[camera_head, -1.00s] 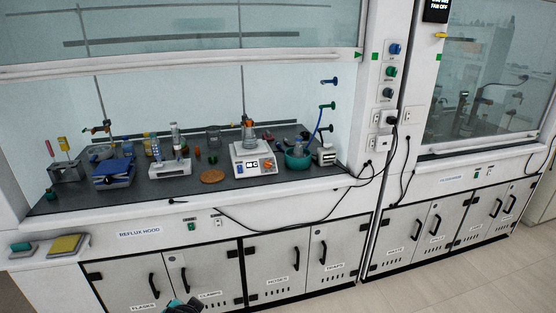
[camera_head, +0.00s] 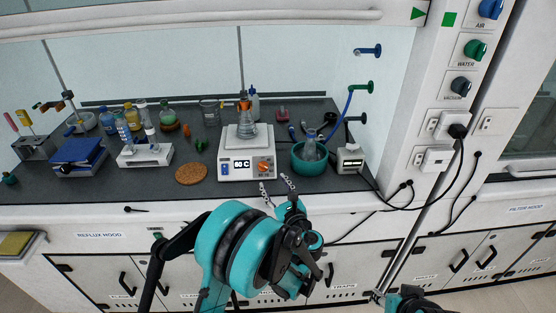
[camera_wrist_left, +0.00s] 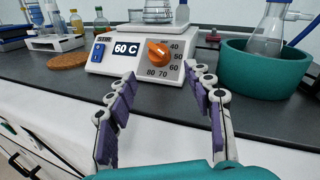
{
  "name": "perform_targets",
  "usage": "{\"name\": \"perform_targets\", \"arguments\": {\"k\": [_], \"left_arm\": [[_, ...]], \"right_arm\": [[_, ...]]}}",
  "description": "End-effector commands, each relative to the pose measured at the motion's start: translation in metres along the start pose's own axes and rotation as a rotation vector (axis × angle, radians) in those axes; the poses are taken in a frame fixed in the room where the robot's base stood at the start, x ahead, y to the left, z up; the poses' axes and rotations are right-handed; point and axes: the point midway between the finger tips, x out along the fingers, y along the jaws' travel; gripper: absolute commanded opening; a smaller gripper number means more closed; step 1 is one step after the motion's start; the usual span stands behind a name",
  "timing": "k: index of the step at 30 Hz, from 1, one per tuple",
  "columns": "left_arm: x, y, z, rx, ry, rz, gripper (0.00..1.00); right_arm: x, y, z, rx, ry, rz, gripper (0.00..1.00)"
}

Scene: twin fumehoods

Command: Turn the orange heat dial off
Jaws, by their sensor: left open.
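The orange heat dial (camera_head: 264,167) is on the front right of a white hotplate (camera_head: 232,175). In the left wrist view the dial (camera_wrist_left: 157,51) is ringed by numbers from 40 to 80, and the display (camera_wrist_left: 126,49) beside it reads 60 C. I cannot tell exactly where the dial points. My left gripper (camera_head: 277,186) is open and empty, just in front of and below the dial, not touching it. In the left wrist view its fingers (camera_wrist_left: 160,74) are spread, with the dial beyond the gap. My right gripper (camera_head: 376,296) shows small at the bottom edge; its jaws are unclear.
A glass flask (camera_head: 246,130) stands on the hotplate under an orange clamp. A teal bowl (camera_head: 309,160) holding a flask stands close on the right. A cork mat (camera_head: 191,174) lies left. The hood counter's front edge (camera_head: 100,213) runs beneath my left gripper.

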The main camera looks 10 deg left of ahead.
Motion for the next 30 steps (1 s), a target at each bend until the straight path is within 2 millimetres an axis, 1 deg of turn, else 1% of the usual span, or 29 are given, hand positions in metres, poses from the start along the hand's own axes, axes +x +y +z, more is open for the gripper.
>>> {"name": "perform_targets", "arguments": {"k": [2, 12, 15, 19, 26, 29, 30], "left_arm": [[0.006, 0.0, -0.001, 0.009, -0.005, 0.0, 0.52], [0.059, 0.001, -0.002, 0.006, -0.004, 0.001, 0.52], [0.07, 0.0, -0.001, 0.005, -0.003, 0.001, 0.52], [0.076, 0.0, -0.001, 0.005, -0.003, 0.0, 0.52], [0.077, 0.0, 0.0, 0.004, -0.003, -0.001, 0.52], [0.077, 0.0, 0.0, 0.004, -0.003, -0.001, 0.28], [0.077, 0.0, 0.0, 0.004, -0.003, -0.001, 0.18]], "right_arm": [[0.002, 0.0, 0.002, 0.0, 0.0, 0.0, 0.4], [0.015, 0.0, 0.011, 0.0, 0.0, 0.0, 0.4], [0.017, 0.0, 0.012, 0.0, 0.0, 0.0, 0.4], [0.018, 0.0, 0.013, 0.0, 0.0, 0.0, 0.4], [0.017, 0.0, 0.012, 0.0, 0.0, 0.0, 0.4], [0.017, 0.0, 0.012, 0.0, 0.0, 0.0, 0.4], [0.017, 0.0, 0.012, 0.0, 0.0, 0.0, 0.4]]}}
